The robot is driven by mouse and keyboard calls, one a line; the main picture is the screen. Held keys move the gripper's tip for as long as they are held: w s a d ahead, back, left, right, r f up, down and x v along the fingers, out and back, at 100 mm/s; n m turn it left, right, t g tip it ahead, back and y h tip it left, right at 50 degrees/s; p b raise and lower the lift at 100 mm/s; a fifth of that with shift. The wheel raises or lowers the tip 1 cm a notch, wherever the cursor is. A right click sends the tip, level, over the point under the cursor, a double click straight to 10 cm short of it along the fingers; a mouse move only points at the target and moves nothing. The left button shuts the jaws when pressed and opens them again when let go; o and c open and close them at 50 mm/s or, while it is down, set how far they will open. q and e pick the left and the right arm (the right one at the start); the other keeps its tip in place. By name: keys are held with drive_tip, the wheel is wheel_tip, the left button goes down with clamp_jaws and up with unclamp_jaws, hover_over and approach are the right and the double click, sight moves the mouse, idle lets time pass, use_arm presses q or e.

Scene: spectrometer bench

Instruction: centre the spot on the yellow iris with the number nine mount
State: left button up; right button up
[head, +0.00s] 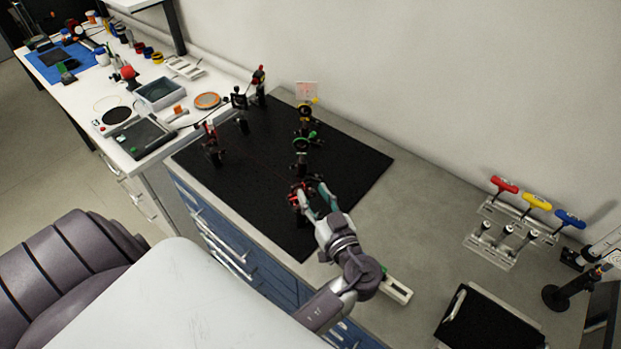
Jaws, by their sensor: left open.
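The yellow iris (305,113) stands upright at the back of the black breadboard (350,158), in front of a small white card (309,87) that bears a faint reddish mark. Whether a spot falls on the iris is too small to tell. A green-ringed iris (301,144) stands nearer. My left gripper (314,190) is open at the near part of the board, beside a red-ringed part (295,194) that it partly hides; contact cannot be told. Several dark mounts stand at the board's left, among them a red-topped one (211,148). No number nine is readable. My right gripper is out of view.
Red, yellow (537,201) and blue T-handled drivers stand in a rack at the right. A black-topped box (488,322) and a small pale block (397,290) lie nearer. A cluttered white bench (150,72) is at the left. The board's right part is clear.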

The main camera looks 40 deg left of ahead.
use_arm(q)
drive_tip(key=shift+s+d+r, duration=0.15)
drive_tip(key=shift+c, duration=0.9)
clamp_jaws()
